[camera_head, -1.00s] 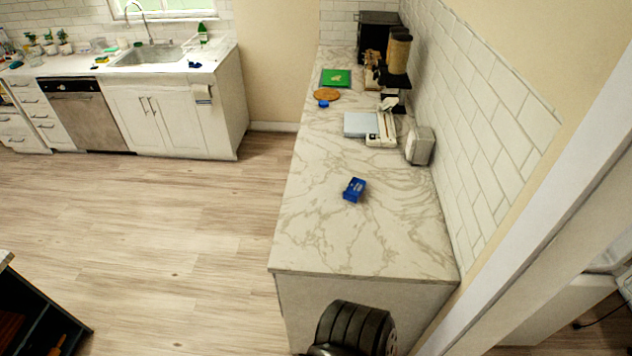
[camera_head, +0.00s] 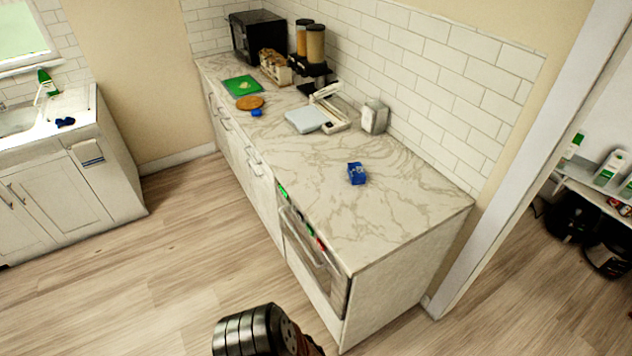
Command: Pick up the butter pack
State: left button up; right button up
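A small blue pack (camera_head: 356,174), which looks like the butter pack, lies on the marble-patterned counter (camera_head: 340,225), near the middle of its nearer half. Nothing touches it. Neither of my grippers shows in the head view. Only a dark ribbed part of my own body shows at the bottom edge, well below the counter top and apart from the pack.
Behind the pack stand a toaster-like box (camera_head: 374,117) and a white slicer-like device (camera_head: 327,112). Farther back are a round wooden board (camera_head: 249,102), a green board (camera_head: 242,86) and a dark microwave (camera_head: 258,36). Counter around the pack is clear. Open floor (camera_head: 190,250) lies left.

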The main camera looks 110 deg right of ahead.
aim_at(357, 175)
jog(key=i, duration=0.5)
jog(key=z, duration=2.7)
